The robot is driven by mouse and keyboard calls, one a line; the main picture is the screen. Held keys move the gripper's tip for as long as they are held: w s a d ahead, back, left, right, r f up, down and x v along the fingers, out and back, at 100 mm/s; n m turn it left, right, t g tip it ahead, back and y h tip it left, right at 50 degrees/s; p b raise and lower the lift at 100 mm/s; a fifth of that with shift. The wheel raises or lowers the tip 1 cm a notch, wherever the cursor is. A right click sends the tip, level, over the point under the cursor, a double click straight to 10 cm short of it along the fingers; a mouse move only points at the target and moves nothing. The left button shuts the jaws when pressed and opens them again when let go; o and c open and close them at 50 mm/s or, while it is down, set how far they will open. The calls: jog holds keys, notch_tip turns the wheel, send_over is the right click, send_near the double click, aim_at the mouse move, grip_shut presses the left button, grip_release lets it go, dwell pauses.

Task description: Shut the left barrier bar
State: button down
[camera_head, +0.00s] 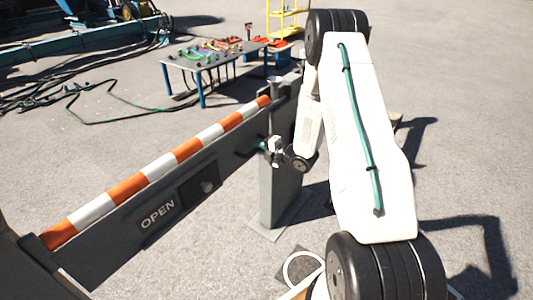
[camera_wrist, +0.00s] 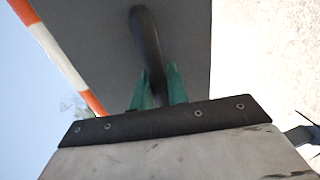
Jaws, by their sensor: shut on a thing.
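The barrier bar (camera_head: 120,190) has orange and white stripes along its top and a grey panel below with an OPEN sign (camera_head: 158,214). It runs from the lower left towards a grey post (camera_head: 280,195) in the head view. Its far end appears close to the post, but my arm partly hides that area, so I cannot tell whether they touch. My gripper (camera_head: 262,147) is at the panel near that end. In the wrist view, the green fingers of my gripper (camera_wrist: 157,80) are shut around the dark curved handle (camera_wrist: 146,35) on the panel (camera_wrist: 190,35).
A table (camera_head: 180,63) with coloured items stands behind the bar, near a yellow rack (camera_head: 287,18). Dark cables (camera_head: 100,98) lie on the ground at the left. My arm covers the centre right. Open pavement (camera_head: 470,110) lies at the right.

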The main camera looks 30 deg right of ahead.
jog(key=shift+w+r, duration=0.1)
jog(key=shift+w, duration=0.35)
jog(key=shift+a, duration=0.1)
jog(key=c, duration=1.4)
grip_release()
jog(key=shift+w+a, duration=0.1)
jog(key=shift+a, duration=0.05)
jog(key=shift+s+d, duration=0.25)
jog(key=v, duration=0.7)
jog(key=shift+s, duration=0.2)
